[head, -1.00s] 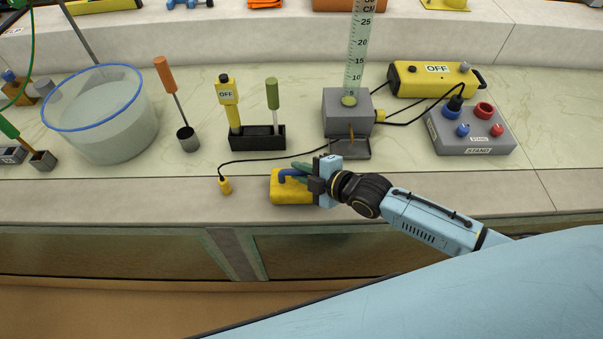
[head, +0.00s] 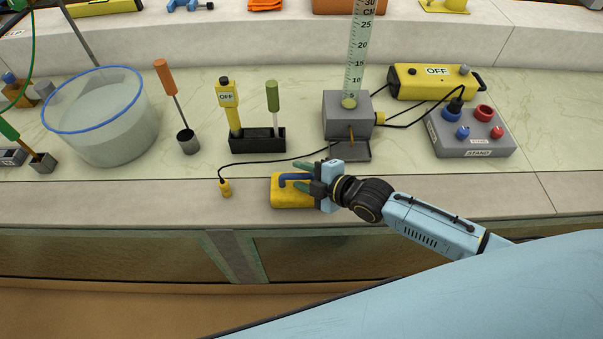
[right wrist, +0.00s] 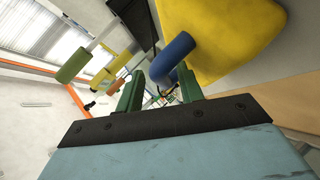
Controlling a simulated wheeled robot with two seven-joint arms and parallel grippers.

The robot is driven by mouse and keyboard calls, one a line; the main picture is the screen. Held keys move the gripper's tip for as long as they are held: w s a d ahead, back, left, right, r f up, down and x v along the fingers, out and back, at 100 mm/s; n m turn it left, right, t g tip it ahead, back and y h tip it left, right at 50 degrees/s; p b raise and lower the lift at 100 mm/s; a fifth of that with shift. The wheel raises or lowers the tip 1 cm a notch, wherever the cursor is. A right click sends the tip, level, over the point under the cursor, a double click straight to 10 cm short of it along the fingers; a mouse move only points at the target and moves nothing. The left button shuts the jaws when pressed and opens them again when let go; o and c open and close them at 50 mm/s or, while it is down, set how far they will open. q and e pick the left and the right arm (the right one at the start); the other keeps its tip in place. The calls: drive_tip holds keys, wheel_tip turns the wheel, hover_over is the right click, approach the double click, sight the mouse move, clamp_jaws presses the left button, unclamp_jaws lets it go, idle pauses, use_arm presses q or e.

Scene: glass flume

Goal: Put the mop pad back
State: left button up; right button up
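The mop pad, a yellow block (head: 290,198) with a blue bent handle (head: 292,177), lies on the grey front ledge below the counter top. My right gripper (head: 303,177) is at its right end with its fingers spread. In the right wrist view the green fingertips (right wrist: 158,88) stand apart, with the end of the blue handle (right wrist: 175,52) near the gap between them. I cannot tell whether a finger touches the handle. The yellow pad (right wrist: 225,35) fills the upper right there. My left gripper is not in view.
A yellow plug on a black cable (head: 225,188) lies left of the pad. Behind stand a black holder (head: 257,139), a grey block with a ruler (head: 347,115) and a grey control box (head: 472,135). A blue-rimmed tub (head: 105,125) is at left.

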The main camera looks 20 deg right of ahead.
drive_tip(key=p+v, duration=0.1)
drive_tip(key=v, duration=1)
drive_tip(key=shift+s+d+p, duration=0.15)
drive_tip(key=shift+p, duration=0.15)
